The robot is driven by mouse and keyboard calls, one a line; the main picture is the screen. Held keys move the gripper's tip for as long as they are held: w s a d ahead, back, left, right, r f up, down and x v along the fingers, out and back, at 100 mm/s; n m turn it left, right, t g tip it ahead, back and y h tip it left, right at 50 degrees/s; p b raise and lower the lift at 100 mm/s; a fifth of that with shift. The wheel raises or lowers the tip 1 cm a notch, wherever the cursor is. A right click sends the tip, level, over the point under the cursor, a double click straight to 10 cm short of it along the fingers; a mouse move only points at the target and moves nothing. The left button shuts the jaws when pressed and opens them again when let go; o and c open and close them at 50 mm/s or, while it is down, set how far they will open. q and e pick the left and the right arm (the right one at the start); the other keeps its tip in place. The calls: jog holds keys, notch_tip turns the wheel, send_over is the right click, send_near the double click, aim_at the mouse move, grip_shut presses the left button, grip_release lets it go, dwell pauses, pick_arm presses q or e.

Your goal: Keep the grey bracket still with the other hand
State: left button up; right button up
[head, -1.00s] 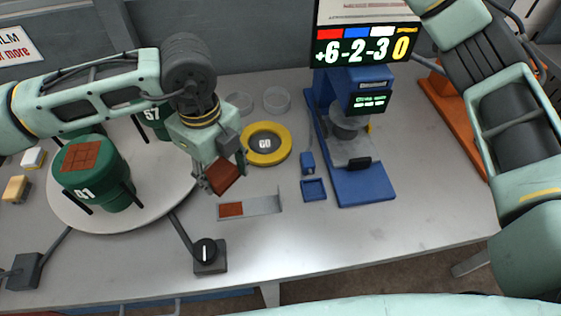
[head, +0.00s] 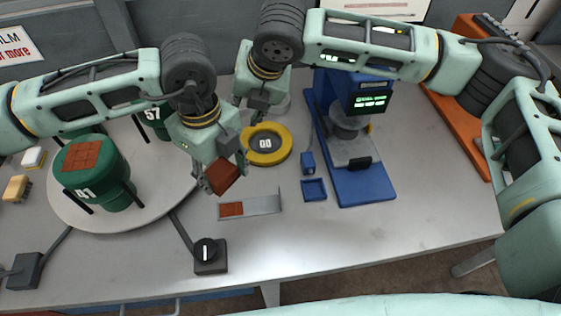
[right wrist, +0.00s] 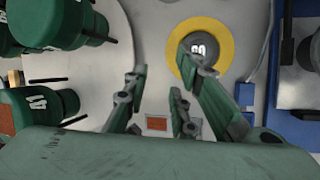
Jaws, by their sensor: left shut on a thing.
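The grey bracket (head: 265,204) lies on the table, with a brown square piece (head: 231,209) at its left end. My left gripper (head: 221,180) is shut on another brown piece (head: 225,176) and holds it tilted, just above and behind the bracket. My right gripper (head: 249,112) is behind the left one, near the back edge of the yellow-ringed disc, apart from the bracket. In the right wrist view, the right gripper's fingers (right wrist: 165,75) are spread with nothing between them. The bracket there is partly hidden among the fingers, its brown piece (right wrist: 157,123) showing.
A yellow-ringed disc (head: 285,146) lies behind the bracket. A blue press-like device (head: 367,186) stands to the right, with a small blue tray (head: 314,189) beside it. A round turntable (head: 150,205) with green drums is at left. A knob box (head: 210,262) sits in front.

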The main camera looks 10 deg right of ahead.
jog(key=s+d+f+n+g+h, duration=0.1)
jog(key=s+d+f+g+h, duration=0.15)
jog(key=s, duration=0.45)
jog(key=s+d+f+n+g+h, duration=0.1)
jog(key=s+d+f+g, duration=0.15)
jog(key=s, duration=0.35)
jog(key=shift+y, duration=0.25)
notch_tip(320, 180, down, 12)
jog(key=shift+s+f, duration=0.1)
jog(key=shift+c, duration=0.3)
grip_shut()
jog(key=shift+s, duration=0.1)
dwell(0.9)
pick_arm(q)
jog(key=shift+a, duration=1.75)
